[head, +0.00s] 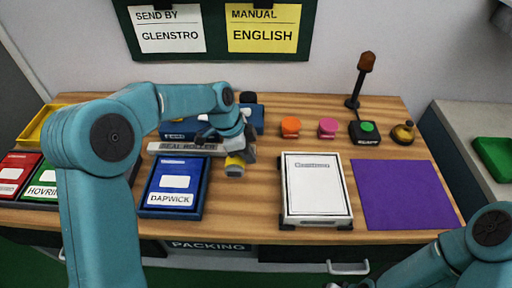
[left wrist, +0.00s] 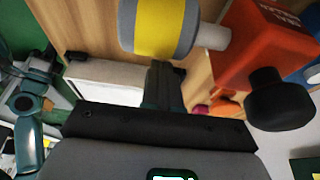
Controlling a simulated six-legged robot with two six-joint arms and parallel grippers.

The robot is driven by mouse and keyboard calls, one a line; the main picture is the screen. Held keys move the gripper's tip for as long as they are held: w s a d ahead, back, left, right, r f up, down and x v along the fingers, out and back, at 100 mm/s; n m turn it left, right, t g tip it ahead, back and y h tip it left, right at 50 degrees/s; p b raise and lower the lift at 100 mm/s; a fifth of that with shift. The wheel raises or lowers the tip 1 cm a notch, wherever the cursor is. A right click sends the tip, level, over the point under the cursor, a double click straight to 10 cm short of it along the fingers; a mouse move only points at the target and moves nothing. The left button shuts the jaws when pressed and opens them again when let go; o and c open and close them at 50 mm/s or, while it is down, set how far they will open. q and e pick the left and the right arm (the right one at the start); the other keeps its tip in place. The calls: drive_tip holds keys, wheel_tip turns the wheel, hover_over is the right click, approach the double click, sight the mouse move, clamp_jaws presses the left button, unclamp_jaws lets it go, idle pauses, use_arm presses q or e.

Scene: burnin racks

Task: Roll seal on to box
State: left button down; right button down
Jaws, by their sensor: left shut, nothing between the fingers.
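The seal roller (head: 235,166), grey with a yellow band, is at the right end of the long grey holder marked SEAL ROLLER (head: 185,149). The roller also shows large in the left wrist view (left wrist: 160,28), just beyond my fingertips. My left gripper (head: 240,150) is shut and empty, close by the roller; I cannot tell if they touch. The white box (head: 316,188) with a printed line lies flat on a dark-cornered base at the middle right. Only a small tip of my right gripper (head: 340,285) shows at the bottom edge.
A blue DAPWICK tray (head: 172,187) is left of the roller. A purple mat (head: 405,194) lies right of the box. Orange (head: 290,127) and pink (head: 327,127) knobs, a green button (head: 367,127) and a lamp post (head: 361,75) stand behind. Wood between roller and box is clear.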

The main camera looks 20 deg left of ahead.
use_arm(q)
drive_tip(key=shift+a, duration=0.25)
drive_tip(key=shift+a, duration=0.1)
drive_tip(key=shift+s+a+f, duration=0.1)
drive_tip(key=shift+a, duration=0.1)
drive_tip(key=s+a, duration=0.1)
drive_tip(key=a, duration=0.3)
drive_tip(key=s+a+b, duration=0.1)
drive_tip(key=a, duration=0.3)
drive_tip(key=s+a+b, duration=0.1)
drive_tip(key=a, duration=0.3)
drive_tip(key=shift+s, duration=0.25)
hover_over(157, 165)
drive_tip(key=shift+s+a, duration=0.15)
drive_tip(key=shift+s, duration=0.05)
drive_tip(key=shift+w, duration=0.1)
